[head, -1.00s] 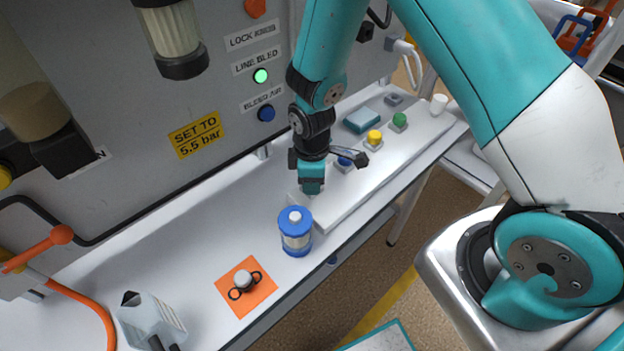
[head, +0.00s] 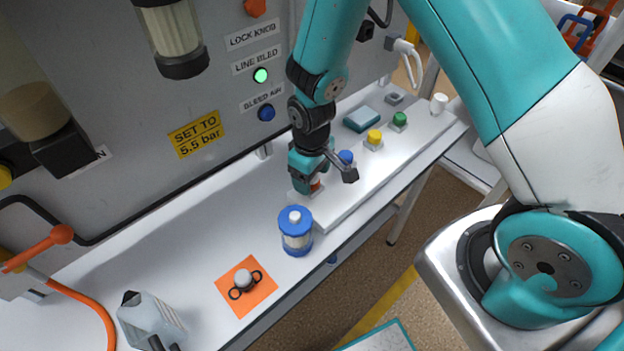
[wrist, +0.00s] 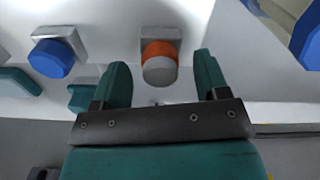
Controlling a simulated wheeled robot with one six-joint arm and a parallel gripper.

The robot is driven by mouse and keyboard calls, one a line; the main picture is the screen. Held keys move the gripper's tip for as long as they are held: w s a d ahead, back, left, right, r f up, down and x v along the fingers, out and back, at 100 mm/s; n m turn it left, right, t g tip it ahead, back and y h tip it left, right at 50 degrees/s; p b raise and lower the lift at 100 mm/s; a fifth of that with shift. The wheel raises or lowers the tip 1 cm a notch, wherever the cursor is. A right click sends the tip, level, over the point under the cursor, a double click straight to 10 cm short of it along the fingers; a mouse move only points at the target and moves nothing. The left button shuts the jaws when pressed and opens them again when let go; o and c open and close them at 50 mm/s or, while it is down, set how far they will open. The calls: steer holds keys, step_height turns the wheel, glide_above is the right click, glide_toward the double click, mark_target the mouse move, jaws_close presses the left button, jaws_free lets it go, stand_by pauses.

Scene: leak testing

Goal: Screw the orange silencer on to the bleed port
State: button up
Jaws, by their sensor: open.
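The orange silencer (wrist: 158,52) has an orange band and a grey end, and sits on a grey square holder in the wrist view. In the head view only a small orange part of it (head: 315,184) shows beside my gripper (head: 306,180). In the wrist view my gripper (wrist: 161,70) is open, with one finger on each side of the silencer's grey end. I see no clear contact. The panel carries a "BLEED AIR" label (head: 261,98) above a blue knob (head: 266,113). I cannot tell which fitting is the bleed port.
Blue (head: 345,157), yellow (head: 374,136) and green (head: 399,118) pieces stand along the white raised strip. The bench between is clear.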

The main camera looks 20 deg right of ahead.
step_height(320, 180, up, 16)
steer(key=b, duration=0.1)
steer(key=shift+r+b, duration=0.15)
steer(key=shift+b, duration=0.15)
steer(key=s+a+r+y, duration=0.2)
steer(key=s+r, duration=0.3)
steer(key=s, duration=0.4)
steer(key=s+a+r+y, duration=0.2)
steer(key=s+r, duration=0.3)
steer(key=s, duration=0.4)
steer(key=shift+s+a+r+n, duration=0.15)
steer(key=shift+s+a+n, duration=0.15)
steer(key=shift+n, duration=0.1)
steer(key=shift+d, duration=0.1)
steer(key=shift+c, duration=0.5)
